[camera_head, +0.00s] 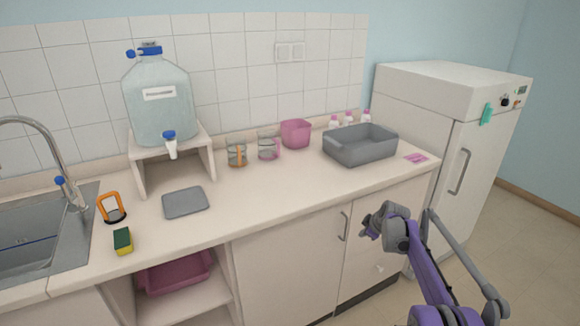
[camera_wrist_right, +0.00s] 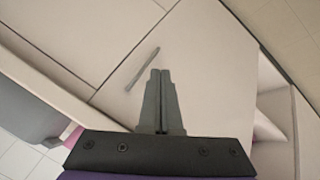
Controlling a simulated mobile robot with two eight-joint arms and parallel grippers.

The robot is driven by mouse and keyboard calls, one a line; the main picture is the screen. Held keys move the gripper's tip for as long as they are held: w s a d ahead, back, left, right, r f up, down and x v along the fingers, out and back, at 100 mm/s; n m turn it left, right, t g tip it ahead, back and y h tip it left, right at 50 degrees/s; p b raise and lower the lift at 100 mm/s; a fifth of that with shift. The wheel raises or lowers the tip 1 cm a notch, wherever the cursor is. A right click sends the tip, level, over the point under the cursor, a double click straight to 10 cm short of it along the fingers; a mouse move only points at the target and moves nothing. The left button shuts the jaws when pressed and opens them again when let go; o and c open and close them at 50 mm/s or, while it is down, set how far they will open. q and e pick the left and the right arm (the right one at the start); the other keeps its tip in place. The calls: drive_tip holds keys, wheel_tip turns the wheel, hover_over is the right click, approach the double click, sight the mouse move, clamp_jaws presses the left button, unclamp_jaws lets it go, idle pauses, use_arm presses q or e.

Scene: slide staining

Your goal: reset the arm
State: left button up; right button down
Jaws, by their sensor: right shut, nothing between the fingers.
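My right arm comes in from the lower right in the head view. Its gripper (camera_head: 369,226) is in front of the cabinet doors, below the counter's front edge. In the right wrist view the two dark fingers of the right gripper (camera_wrist_right: 160,72) lie together, shut and empty. A cabinet handle (camera_wrist_right: 142,68) shows beside the fingertips; I cannot tell how far apart they are. My left gripper is in neither view.
The counter (camera_head: 260,200) holds a grey tub (camera_head: 360,146), a pink container (camera_head: 296,134), glass jars (camera_head: 237,152), a grey mat (camera_head: 185,202), a sponge (camera_head: 122,240) and a water jug (camera_head: 160,100) on a stand. A white fridge (camera_head: 480,150) stands right. Floor lies free at the lower right.

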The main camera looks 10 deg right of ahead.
drive_tip(key=s+a+r+m+g+p, duration=0.1)
drive_tip(key=s+a+r+m+p, duration=0.3)
drive_tip(key=s+a+r, duration=1.1)
drive_tip(key=s+a+f+m+p, duration=0.1)
drive_tip(key=s+a, duration=0.2)
drive_tip(key=s, duration=0.6)
drive_tip(key=s+a+f+m+p, duration=0.2)
drive_tip(key=s+a, duration=0.1)
drive_tip(key=s, duration=0.7)
drive_tip(key=s+a+f+m+p, duration=0.1)
drive_tip(key=s+a, duration=0.2)
drive_tip(key=s, duration=0.7)
drive_tip(key=shift+a+f+m+g+p, duration=0.15)
drive_tip(key=shift+a+m+g+p, duration=0.2)
drive_tip(key=shift+m+g+p, duration=0.05)
